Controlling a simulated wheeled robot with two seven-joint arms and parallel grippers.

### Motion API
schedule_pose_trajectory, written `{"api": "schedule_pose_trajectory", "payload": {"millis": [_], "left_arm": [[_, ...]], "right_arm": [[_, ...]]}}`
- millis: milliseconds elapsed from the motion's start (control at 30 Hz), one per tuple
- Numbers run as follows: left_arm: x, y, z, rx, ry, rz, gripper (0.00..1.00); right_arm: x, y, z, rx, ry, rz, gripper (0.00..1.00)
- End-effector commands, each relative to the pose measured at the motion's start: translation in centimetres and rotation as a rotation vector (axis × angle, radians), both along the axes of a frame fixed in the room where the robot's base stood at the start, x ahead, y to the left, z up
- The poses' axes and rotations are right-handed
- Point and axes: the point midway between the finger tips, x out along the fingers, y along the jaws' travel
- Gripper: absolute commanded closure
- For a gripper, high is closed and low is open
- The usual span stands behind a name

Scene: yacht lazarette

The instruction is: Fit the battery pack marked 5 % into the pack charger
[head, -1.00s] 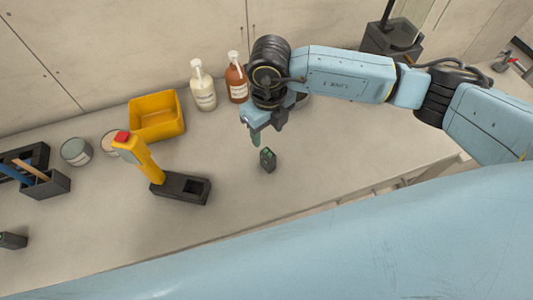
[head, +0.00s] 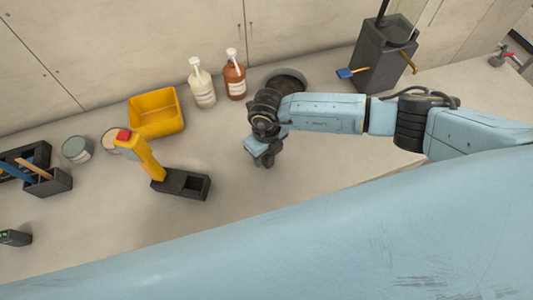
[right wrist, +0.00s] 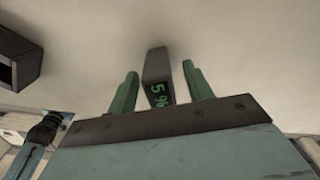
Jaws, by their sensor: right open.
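The battery pack marked 5 % (right wrist: 156,70) is a small dark block with green characters. In the right wrist view it sits between the two green fingers of my right gripper (right wrist: 160,78), which are open with a gap on each side. In the head view my right gripper (head: 265,160) points down at the counter and hides the pack. My left gripper is not in view.
A yellow bin (head: 157,115), white bottle (head: 202,85) and brown bottle (head: 235,77) stand at the back. A dark bowl (head: 287,78) is behind my right arm. Another small dark block (head: 15,238) lies far left. The counter between charger and gripper is clear.

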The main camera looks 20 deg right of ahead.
Motion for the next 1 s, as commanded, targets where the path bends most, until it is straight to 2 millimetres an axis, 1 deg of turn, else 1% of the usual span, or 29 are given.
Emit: {"api": "schedule_pose_trajectory", "payload": {"millis": [67, 267, 600, 667, 867, 967, 1000], "left_arm": [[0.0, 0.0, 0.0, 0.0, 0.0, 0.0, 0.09], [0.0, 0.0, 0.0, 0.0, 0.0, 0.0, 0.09], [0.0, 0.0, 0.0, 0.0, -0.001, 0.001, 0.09], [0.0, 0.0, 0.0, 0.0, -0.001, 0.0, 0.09], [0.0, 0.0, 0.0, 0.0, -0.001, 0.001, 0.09], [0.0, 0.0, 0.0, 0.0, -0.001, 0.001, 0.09], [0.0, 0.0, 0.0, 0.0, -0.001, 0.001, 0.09]], "right_arm": [[0.0, 0.0, -0.3, 0.0, -0.001, 0.0, 0.49], [0.0, 0.0, -0.4, 0.0, -0.001, 0.0, 0.49], [0.0, 0.0, -0.3, 0.0, -0.001, 0.0, 0.94], [0.0, 0.0, -0.3, 0.0, -0.001, 0.0, 1.0], [0.1, 0.0, -0.2, 0.001, -0.002, 0.0, 1.0], [0.1, 0.0, 0.4, 0.001, -0.003, 0.0, 1.0], [0.1, 0.0, 0.9, 0.001, -0.003, 0.0, 1.0]]}}
